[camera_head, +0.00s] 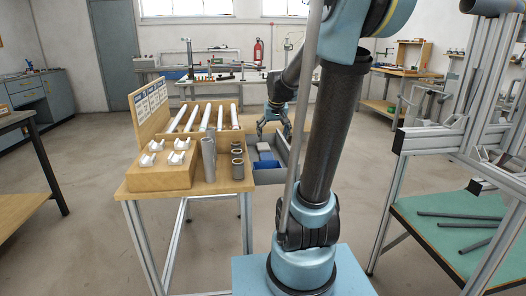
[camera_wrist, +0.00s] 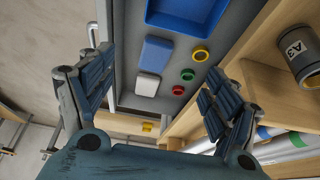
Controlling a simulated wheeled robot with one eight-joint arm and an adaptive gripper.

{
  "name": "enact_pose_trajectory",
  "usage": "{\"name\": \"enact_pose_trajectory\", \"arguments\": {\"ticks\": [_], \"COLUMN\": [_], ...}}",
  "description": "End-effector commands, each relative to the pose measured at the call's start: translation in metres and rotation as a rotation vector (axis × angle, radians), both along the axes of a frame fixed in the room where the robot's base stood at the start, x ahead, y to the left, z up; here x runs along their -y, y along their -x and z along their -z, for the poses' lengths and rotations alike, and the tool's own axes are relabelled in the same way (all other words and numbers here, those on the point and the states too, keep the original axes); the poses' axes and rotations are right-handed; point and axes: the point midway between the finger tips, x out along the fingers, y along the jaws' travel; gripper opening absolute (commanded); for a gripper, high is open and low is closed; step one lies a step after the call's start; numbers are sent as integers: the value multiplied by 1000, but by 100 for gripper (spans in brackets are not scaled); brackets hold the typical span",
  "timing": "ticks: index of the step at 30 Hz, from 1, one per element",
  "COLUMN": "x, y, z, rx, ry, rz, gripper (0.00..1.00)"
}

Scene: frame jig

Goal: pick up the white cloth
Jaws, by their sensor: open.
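A small pale folded piece, which looks like the white cloth (camera_wrist: 147,85), lies flat in an open grey drawer (camera_wrist: 122,60) in the wrist view. It lies right beside a blue block-like piece (camera_wrist: 157,52); I cannot tell whether they touch. My gripper (camera_wrist: 160,68) is open and empty, with its two fingers apart on either side of the drawer's contents. It is above the drawer, and the cloth shows between the fingers. In the head view my gripper (camera_head: 273,129) hangs over the drawer's far end, and the cloth cannot be made out clearly.
The drawer holds a blue tray (camera_wrist: 190,12) and yellow, green and red round pieces (camera_wrist: 187,75). Its grey walls stand around them. A wooden bench with white tubes (camera_head: 205,117) and a grey cylinder (camera_head: 208,158) adjoins it on the left. A metal frame (camera_head: 410,150) stands right.

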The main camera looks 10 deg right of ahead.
Motion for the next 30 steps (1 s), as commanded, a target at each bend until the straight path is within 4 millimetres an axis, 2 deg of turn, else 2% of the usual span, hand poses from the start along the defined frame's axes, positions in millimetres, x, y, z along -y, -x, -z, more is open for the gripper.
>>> {"name": "enact_pose_trajectory", "arguments": {"ticks": [1,9,15,18,23,30], "x": [0,1,1,1,1,1], "y": [-18,-107,-160,-175,-186,-200], "z": [-2,-1,7,10,14,37], "rx": [9,65,99,108,116,116], "ry": [0,-2,-4,-3,-4,-4], "rz": [1,4,6,7,8,8], "gripper": [82,82,82,82,82,82]}}
